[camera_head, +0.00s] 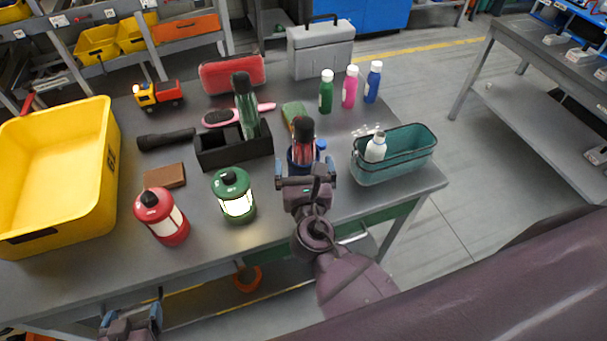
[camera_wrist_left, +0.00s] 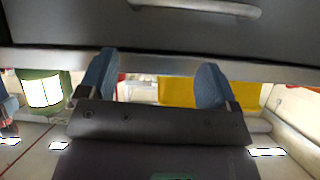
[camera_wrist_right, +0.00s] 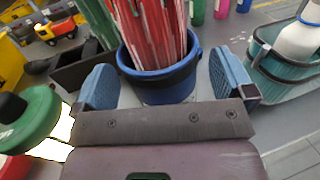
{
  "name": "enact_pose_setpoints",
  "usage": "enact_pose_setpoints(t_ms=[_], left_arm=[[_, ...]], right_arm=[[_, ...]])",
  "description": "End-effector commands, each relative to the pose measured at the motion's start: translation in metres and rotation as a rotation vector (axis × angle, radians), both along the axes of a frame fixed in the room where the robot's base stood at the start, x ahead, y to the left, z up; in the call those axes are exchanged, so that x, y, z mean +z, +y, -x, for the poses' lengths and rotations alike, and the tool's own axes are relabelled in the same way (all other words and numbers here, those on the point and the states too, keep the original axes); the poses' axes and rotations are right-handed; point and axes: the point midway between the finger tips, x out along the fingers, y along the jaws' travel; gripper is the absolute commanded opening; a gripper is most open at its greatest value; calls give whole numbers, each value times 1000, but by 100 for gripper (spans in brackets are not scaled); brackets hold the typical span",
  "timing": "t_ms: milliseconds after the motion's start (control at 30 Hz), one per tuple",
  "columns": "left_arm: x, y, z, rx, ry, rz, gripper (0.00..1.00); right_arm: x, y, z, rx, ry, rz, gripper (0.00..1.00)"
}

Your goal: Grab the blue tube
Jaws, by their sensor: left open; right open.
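A blue tube-like bottle (camera_head: 373,83) with a white cap stands upright at the back right of the table, right of a pink bottle (camera_head: 349,88) and a green one (camera_head: 326,93). Its lower part also shows at the top edge of the right wrist view (camera_wrist_right: 244,5). My right gripper (camera_head: 306,180) is open and empty, in front of a dark blue cup (camera_wrist_right: 165,88) holding a red striped umbrella (camera_wrist_right: 152,35); the cup appears between the fingers with gaps on both sides. My left gripper (camera_head: 130,318) is open and empty, low at the table's front edge.
A teal basket (camera_head: 394,160) with a white bottle stands to the right of the cup. A green lantern (camera_head: 234,195), red lantern (camera_head: 162,216), black holder (camera_head: 234,150) and yellow bin (camera_head: 58,178) fill the left. A drawer front (camera_wrist_left: 200,30) is close above my left gripper.

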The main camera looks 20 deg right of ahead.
Motion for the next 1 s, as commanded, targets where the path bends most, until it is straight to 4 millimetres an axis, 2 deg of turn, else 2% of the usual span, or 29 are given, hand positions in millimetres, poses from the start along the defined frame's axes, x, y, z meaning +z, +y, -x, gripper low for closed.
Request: enact_pose_setpoints(t_ms=[100,200,433,900,1000], left_arm=[[2,0,-1,-1,-1,-1,84],[2,0,-1,-1,-1,-1,84],[2,0,0,-1,-1,-1,84],[-1,1,5,3,10,-1,84],[-1,1,5,2,9,-1,84]], right_arm=[[0,-3,-14,-1,0,1,100],[0,-4,-19,-1,0,0,100],[0,-5,-20,-1,1,0,100],[1,-5,-19,0,-1,-1,30],[1,-5,-19,0,-1,-1,28]])
